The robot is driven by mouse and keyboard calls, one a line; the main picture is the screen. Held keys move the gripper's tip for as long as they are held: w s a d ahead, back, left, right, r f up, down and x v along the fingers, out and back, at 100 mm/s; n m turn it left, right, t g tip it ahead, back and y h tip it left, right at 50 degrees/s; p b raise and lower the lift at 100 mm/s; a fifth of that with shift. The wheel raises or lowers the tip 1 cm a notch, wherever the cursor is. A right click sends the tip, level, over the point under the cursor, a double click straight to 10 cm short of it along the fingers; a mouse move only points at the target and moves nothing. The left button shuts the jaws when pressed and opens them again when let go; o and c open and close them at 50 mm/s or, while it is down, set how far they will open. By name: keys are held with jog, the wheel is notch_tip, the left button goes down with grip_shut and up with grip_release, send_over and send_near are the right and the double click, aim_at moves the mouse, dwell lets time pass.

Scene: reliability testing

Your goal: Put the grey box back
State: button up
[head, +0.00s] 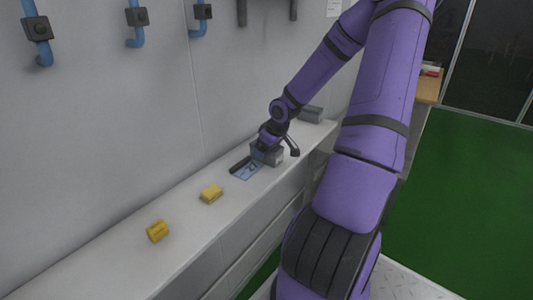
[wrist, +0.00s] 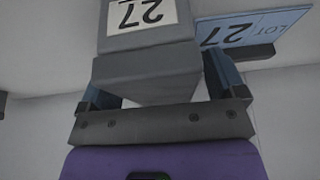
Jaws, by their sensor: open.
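A grey box (head: 273,157) stands on the white ledge, just below and partly hidden by my gripper (head: 266,143). In the wrist view the grey box (wrist: 145,63) carries a white label reading 27. My gripper (wrist: 158,82) is open, with one blue finger on each side of the box. The left finger looks close to the box; contact cannot be told. A blue card (head: 246,172) lies beside the box on the ledge. In the wrist view the blue card (wrist: 262,30) reads LOT 27.
A second grey object (head: 312,114) sits farther along the ledge (head: 185,227), near the wall. Two yellow blocks, one nearer (head: 158,231) and one farther (head: 211,194), lie on the ledge's near part. Blue hooked pipes (head: 135,30) are on the wall. Green floor (head: 460,200) is clear at right.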

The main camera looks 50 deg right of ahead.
jog(key=shift+f, duration=0.25)
dwell(0.6)
jog(key=c, duration=1.4)
jog(key=shift+r, duration=0.15)
